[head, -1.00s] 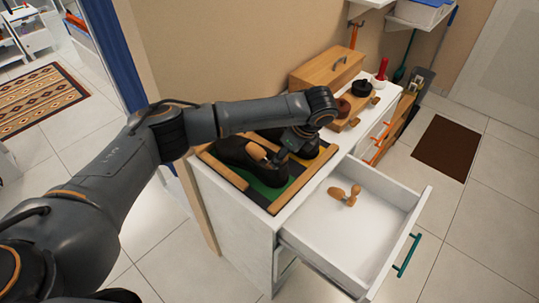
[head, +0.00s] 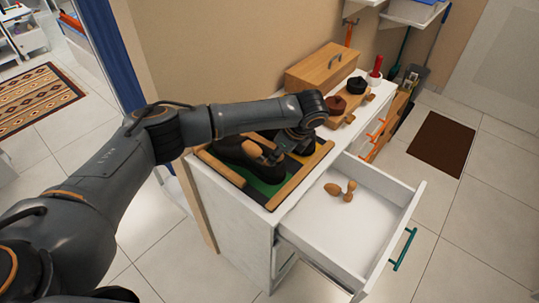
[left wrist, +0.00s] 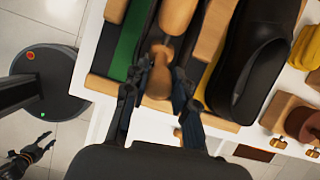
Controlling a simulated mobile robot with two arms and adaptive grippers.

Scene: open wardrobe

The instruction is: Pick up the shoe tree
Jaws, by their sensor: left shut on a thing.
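My left gripper (head: 272,157) is shut on the rounded wooden knob of a shoe tree (head: 252,150) at the shoes. In the left wrist view, the fingers (left wrist: 156,90) lie on both sides of the knob, and the shoe tree's larger wooden part (left wrist: 178,14) extends away from it. It lies at the black shoe over the green strip (head: 232,148); I cannot tell how deep it sits in the shoe. My right gripper is not clearly identifiable in the head view.
The second black shoe (left wrist: 255,65) stands beside it, on the yellow side of the wood-edged tray (head: 300,176). The white drawer (head: 350,235) is pulled out, mostly empty. A wooden box (head: 325,66) and brush-like items stand behind on the cabinet. A wall is at the back.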

